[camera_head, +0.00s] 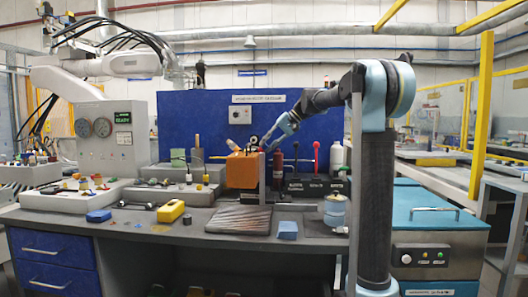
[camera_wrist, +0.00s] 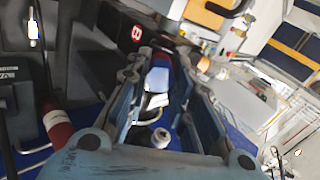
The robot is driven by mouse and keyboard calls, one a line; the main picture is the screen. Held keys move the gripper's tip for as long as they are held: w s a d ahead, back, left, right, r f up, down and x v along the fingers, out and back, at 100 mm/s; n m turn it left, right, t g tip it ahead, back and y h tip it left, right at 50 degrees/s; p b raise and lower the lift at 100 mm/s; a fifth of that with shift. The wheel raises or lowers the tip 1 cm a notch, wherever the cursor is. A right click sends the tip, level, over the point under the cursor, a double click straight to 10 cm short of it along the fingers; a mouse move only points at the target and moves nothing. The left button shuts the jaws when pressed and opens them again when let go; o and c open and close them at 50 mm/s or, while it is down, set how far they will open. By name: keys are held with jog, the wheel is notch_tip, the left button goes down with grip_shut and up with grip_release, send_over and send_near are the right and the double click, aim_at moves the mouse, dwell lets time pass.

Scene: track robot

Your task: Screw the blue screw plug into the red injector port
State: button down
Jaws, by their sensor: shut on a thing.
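My gripper (camera_wrist: 157,72) is shut on a blue piece (camera_wrist: 157,80), which shows between its two fingers in the wrist view. I take this piece for the blue screw plug; its shape is partly hidden and blurred. A small red part (camera_wrist: 163,60) shows just beyond the fingertips and could be the red injector port; I cannot tell if the plug touches it. In the head view my gripper (camera_head: 268,143) points down and left beside the top right of an orange block (camera_head: 241,172). The plug is too small to make out there.
A red bottle-like object (camera_head: 277,168) stands right of the orange block. A ribbed mat (camera_head: 238,219), a yellow block (camera_head: 171,211) and a blue block (camera_head: 287,229) lie on the bench front.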

jog(key=shift+m, duration=1.1)
jog(key=m, duration=0.4)
jog(key=shift+m, duration=0.3)
jog(key=m, duration=0.6)
jog(key=shift+m, duration=0.7)
jog(key=m, duration=0.6)
jog(key=shift+a, duration=0.1)
jog(key=m, duration=0.6)
jog(key=shift+f, duration=0.1)
